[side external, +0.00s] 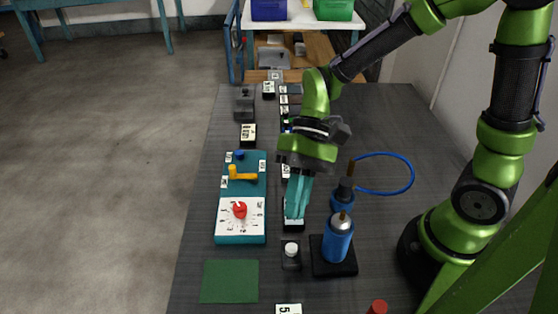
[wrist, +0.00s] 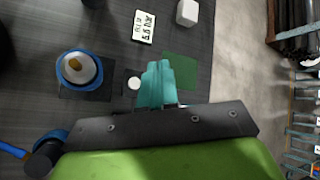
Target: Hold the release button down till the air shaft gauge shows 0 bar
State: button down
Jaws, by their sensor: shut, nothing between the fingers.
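A white round button (side external: 291,249) sits on a small black box near the front middle in the side view. It also shows in the wrist view (wrist: 134,83), just left of my fingers. My gripper (side external: 295,208) points down with its teal fingers shut and empty, behind the button and apart from it in the picture. The fingers also show in the wrist view (wrist: 159,72).
A blue bottle (side external: 338,243) stands on a black base right of the button. A blue hose (side external: 411,174) loops behind it. A yellow lever (side external: 240,176) sits behind the dial. A green mat (side external: 229,281) lies at front left. Several labelled black blocks line the table's far part.

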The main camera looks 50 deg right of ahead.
aim_at(294, 244)
jog(key=shift+f, duration=4.45)
jog(key=shift+f, duration=0.15)
jog(key=shift+f, duration=0.25)
jog(key=shift+f, duration=0.5)
dwell(0.6)
jog(key=shift+r, duration=0.15)
dwell(1.1)
jog(key=shift+r, duration=0.8)
